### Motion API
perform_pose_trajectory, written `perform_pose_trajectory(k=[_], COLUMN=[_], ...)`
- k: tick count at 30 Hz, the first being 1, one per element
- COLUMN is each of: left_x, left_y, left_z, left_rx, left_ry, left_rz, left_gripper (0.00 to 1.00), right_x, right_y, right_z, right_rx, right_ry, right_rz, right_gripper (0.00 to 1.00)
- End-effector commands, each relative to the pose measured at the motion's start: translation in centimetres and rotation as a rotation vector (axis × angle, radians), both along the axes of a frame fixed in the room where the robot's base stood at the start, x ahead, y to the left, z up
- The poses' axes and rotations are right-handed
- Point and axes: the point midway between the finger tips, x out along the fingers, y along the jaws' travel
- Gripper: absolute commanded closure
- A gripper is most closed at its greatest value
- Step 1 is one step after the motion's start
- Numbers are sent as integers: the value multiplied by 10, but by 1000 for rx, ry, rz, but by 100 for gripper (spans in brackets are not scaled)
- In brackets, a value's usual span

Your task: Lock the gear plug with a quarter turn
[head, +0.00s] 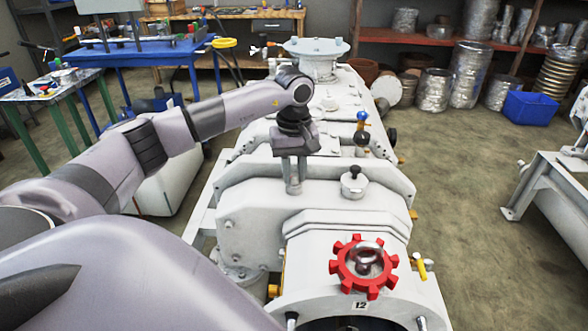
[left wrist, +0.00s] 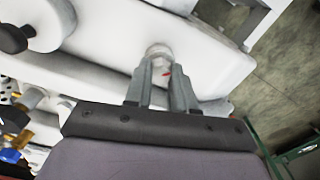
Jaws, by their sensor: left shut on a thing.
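The red gear plug (head: 338,262), with a shiny metal handle in its middle, sits on top of the white machine's near end (head: 310,235). My left gripper (head: 293,190) points down at the machine farther back and left, well apart from the plug. In the left wrist view, its fingers (left wrist: 166,92) are shut on a small silver knob (left wrist: 158,51) at the machine's edge. A small red bit shows between the fingers, too small to identify. My right gripper is not in view.
A blue workbench (head: 150,50) stands back left. A blue bin (head: 530,107) stands on the floor at right, where the floor is partly clear.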

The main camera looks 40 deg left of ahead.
Motion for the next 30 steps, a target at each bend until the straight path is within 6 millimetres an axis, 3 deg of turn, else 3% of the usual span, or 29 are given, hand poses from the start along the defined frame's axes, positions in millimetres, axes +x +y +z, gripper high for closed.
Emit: perform_pose_trajectory(k=[4,12,13,15,25,30], left_x=[0,0,0,0,0,1], left_y=[0,0,0,0,0,0], left_z=[-1,-1,-1,-1,-1,22], left_rx=[1,1,1,1,1,2], left_ry=[1,2,2,2,1,-5], left_rz=[-113,-137,-137,-136,-135,-135], left_gripper=[100,100,66,46,46,46], right_x=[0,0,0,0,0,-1], right_y=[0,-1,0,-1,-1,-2], right_z=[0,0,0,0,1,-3], right_rx=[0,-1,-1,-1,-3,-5], right_ry=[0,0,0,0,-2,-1], right_rz=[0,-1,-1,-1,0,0], right_gripper=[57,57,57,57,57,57])
